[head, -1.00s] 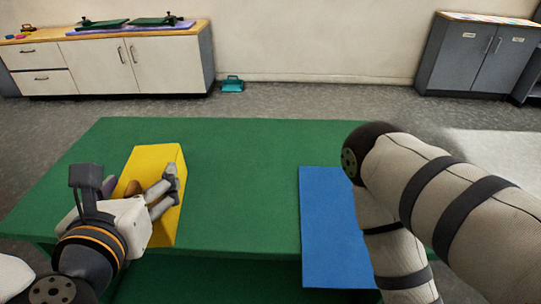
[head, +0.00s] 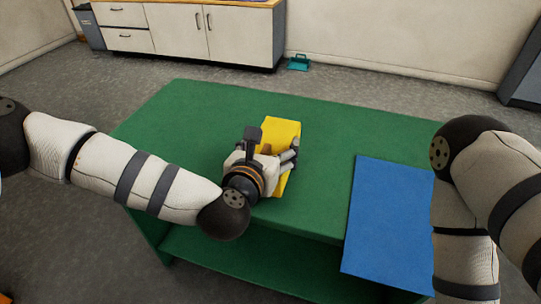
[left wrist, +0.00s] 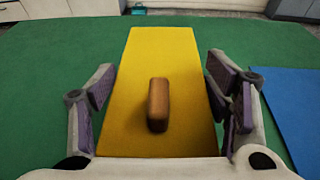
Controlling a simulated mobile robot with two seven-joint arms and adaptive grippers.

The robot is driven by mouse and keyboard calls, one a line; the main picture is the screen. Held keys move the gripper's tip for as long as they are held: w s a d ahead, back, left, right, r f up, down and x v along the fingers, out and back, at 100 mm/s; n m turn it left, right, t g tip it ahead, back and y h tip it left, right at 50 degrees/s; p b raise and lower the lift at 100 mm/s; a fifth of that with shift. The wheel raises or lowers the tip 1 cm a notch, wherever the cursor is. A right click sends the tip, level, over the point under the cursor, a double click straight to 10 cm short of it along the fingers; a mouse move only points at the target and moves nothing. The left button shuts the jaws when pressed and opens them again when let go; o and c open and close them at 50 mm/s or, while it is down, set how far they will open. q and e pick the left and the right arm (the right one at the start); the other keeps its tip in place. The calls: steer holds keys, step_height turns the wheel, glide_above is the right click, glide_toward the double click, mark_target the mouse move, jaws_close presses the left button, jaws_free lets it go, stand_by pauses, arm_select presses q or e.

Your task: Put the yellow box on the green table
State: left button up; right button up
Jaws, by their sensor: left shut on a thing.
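My left gripper (head: 276,158) is shut on the box. In the left wrist view its fingers (left wrist: 165,92) flank the long sides of the yellow box (left wrist: 165,55). A small brown block (left wrist: 158,104) shows against the box's face, between the fingers. My right arm shows at the right of the head view, but its gripper is out of the picture.
A blue surface (head: 385,220) lies right of the box and extends past the green table's front edge. A lower green shelf (head: 250,262) shows under the table. A teal item (head: 299,62) is on the floor behind, near a white cabinet (head: 235,35). The table's back right is clear.

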arm_select(q)
steer(key=shift+f, duration=1.55)
arm_select(e)
steer(key=shift+s+f, duration=0.25)
arm_select(q)
steer(key=shift+f, duration=0.2)
steer(key=o, duration=1.6)
steer(key=shift+c, duration=0.2)
arm_select(e)
steer(key=shift+s+f, duration=0.1)
